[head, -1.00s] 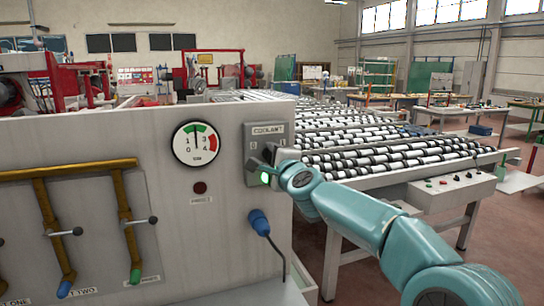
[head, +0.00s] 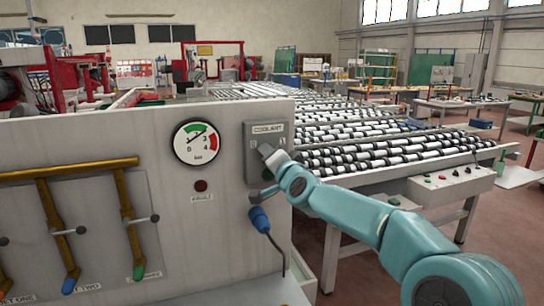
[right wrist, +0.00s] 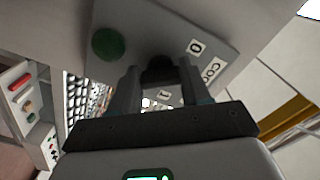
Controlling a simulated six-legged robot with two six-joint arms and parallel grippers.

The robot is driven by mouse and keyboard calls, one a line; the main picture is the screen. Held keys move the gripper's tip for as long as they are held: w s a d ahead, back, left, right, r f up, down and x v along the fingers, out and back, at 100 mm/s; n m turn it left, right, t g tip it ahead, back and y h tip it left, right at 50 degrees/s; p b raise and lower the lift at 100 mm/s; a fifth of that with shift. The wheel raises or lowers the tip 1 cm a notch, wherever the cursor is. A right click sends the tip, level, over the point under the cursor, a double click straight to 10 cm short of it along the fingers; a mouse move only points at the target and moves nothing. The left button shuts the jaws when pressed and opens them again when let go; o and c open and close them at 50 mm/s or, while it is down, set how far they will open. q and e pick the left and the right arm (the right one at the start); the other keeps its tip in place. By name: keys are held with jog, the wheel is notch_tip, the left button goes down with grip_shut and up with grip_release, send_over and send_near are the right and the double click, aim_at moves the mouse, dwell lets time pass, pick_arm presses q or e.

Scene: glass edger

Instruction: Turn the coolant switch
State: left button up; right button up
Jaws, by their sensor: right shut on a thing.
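The coolant switch is on a grey plate labelled COOLANT (head: 257,133) at the right end of the pale machine panel. My right gripper (head: 265,160) reaches it from the right and covers most of the knob in the head view. In the right wrist view, the dark switch knob (right wrist: 158,66) sits between the two fingers of my right gripper (right wrist: 160,84), which is shut on it. A "0" mark (right wrist: 195,46) and part of the coolant label (right wrist: 211,70) show beside it. The knob's exact angle is hard to tell. My left gripper is out of view.
A round pressure gauge (head: 197,141) and a dark red fault lamp (head: 201,186) are left of the switch. A blue connector (head: 259,219) hangs below it. Brass pipes with levers (head: 130,215) are at left. A roller conveyor (head: 390,155) stands behind.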

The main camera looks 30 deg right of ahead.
jog(key=shift+r+n, duration=0.15)
jog(key=shift+n, duration=0.25)
jog(key=o, duration=1.1)
jog(key=shift+c, duration=0.2)
jog(key=b+v, duration=0.2)
jog(key=v, duration=1.4)
jog(key=shift+s, duration=0.2)
jog(key=shift+d, duration=0.1)
